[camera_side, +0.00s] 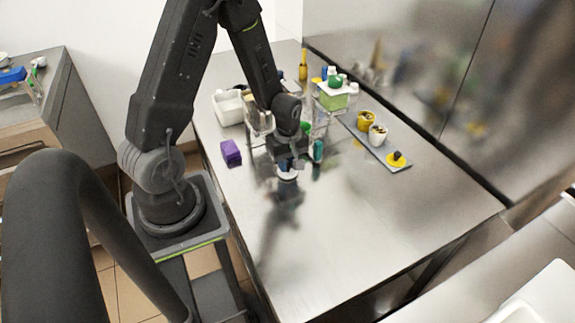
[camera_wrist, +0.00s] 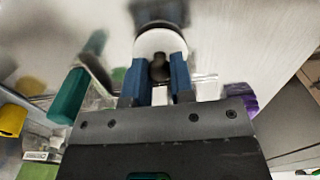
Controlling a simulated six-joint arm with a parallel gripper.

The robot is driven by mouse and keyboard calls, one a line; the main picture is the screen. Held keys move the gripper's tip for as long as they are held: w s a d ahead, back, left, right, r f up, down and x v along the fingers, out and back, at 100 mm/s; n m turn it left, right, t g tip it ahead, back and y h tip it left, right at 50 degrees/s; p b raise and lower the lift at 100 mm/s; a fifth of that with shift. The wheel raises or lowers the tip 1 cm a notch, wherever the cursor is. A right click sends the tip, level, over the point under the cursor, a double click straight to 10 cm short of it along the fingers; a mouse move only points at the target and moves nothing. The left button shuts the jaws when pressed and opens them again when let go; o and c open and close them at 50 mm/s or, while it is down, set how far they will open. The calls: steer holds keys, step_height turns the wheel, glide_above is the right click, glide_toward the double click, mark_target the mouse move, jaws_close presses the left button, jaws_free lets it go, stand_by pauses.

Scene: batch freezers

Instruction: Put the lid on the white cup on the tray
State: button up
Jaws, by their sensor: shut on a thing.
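My gripper (camera_side: 287,164) is shut on the dark knob of a round white lid (camera_side: 287,176), low over the bare steel table. In the wrist view the blue fingers (camera_wrist: 159,78) stand on either side of the knob, with the white lid (camera_wrist: 160,42) beyond them. I cannot tell whether the lid touches the table. The white cup (camera_side: 377,140) stands upright on the grey tray (camera_side: 381,153) to the right, open, with dark contents. A yellow cup (camera_side: 365,122) stands behind it. A yellow lid with a black knob (camera_side: 397,160) lies at the tray's near end.
A purple block (camera_side: 231,152) lies left of my gripper. A green item (camera_side: 318,150) stands close on its right. Behind are a white container (camera_side: 228,107) and a clear stand carrying a green box (camera_side: 332,97). A steel wall runs behind the tray. The near table is clear.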

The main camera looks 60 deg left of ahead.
step_height(320, 180, up, 9)
steer(key=w, duration=0.1)
steer(key=w+r, duration=0.3)
steer(key=w, duration=2.6)
steer(key=shift+w+d+f, duration=0.1)
steer(key=shift+f, duration=1.45)
steer(key=shift+w+d+f, duration=0.1)
steer(key=shift+f, duration=1.4)
steer(key=shift+f, duration=0.2)
steer(key=o, duration=1.4)
steer(key=shift+o, duration=0.2)
steer(key=shift+r, duration=0.15)
